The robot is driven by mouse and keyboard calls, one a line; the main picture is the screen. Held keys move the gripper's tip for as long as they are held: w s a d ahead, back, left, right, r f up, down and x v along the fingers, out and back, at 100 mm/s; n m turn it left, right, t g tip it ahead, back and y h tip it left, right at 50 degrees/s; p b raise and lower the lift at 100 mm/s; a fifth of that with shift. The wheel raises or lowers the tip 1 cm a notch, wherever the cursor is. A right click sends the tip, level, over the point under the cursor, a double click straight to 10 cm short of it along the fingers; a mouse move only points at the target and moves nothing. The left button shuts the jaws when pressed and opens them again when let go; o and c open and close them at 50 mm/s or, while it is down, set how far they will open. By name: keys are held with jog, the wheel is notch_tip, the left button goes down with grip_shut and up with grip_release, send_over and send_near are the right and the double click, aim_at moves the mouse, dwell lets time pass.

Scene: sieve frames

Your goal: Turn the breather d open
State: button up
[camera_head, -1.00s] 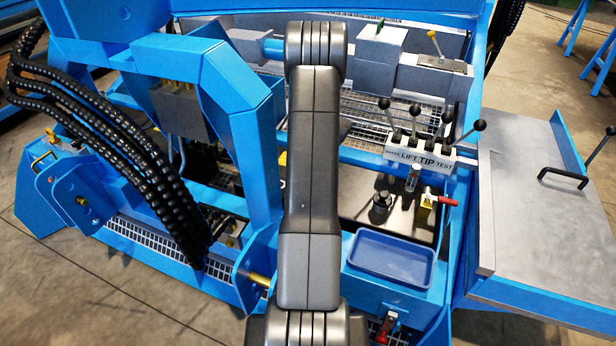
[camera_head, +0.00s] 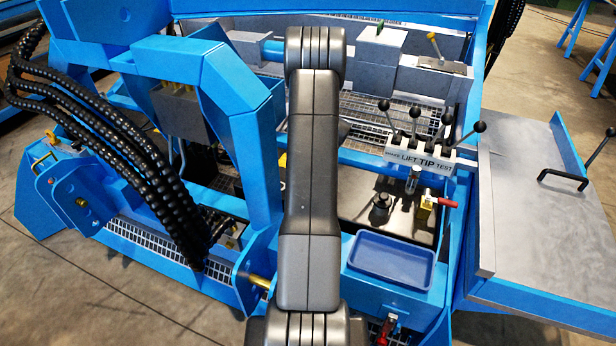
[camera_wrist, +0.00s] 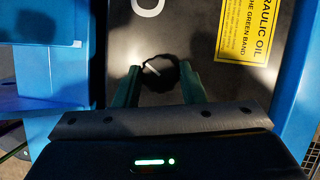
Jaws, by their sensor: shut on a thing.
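The black round knob that I take to be the breather (camera_wrist: 160,74) shows in the wrist view, on a dark panel, with a short white mark line that lies tilted across its face. My gripper (camera_wrist: 159,80) has one green finger on each side of the knob and is shut on it. A white letter (camera_wrist: 150,6) stands above the knob, cut off by the frame edge, so I cannot read it surely. In the head view my arm covers the middle, and the knob and fingers are hidden.
A yellow hydraulic oil label (camera_wrist: 246,28) is right of the knob, beside a blue frame post (camera_wrist: 294,85). In the head view, a lever block (camera_head: 430,158), a blue tray (camera_head: 392,262), a red-handled valve (camera_head: 426,205) and black hoses (camera_head: 110,150) flank my arm.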

jog(key=n+g, duration=0.1)
jog(key=n, duration=0.3)
jog(key=n+g+p, duration=0.1)
jog(key=n, duration=0.1)
jog(key=shift+w+n+g, duration=0.25)
jog(key=shift+n+g, duration=0.05)
jog(key=shift+n, duration=0.3)
dwell(0.3)
jog(key=o, duration=1)
jog(key=p+v, duration=0.1)
jog(key=v, duration=1.2)
jog(key=shift+r+p, duration=0.3)
jog(key=shift+r, duration=0.15)
jog(key=shift+w, duration=0.1)
jog(key=b+x, duration=0.1)
jog(key=x, duration=1.3)
jog(key=shift+d+b, duration=0.15)
jog(key=shift+b, duration=0.2)
jog(key=shift+r, duration=0.1)
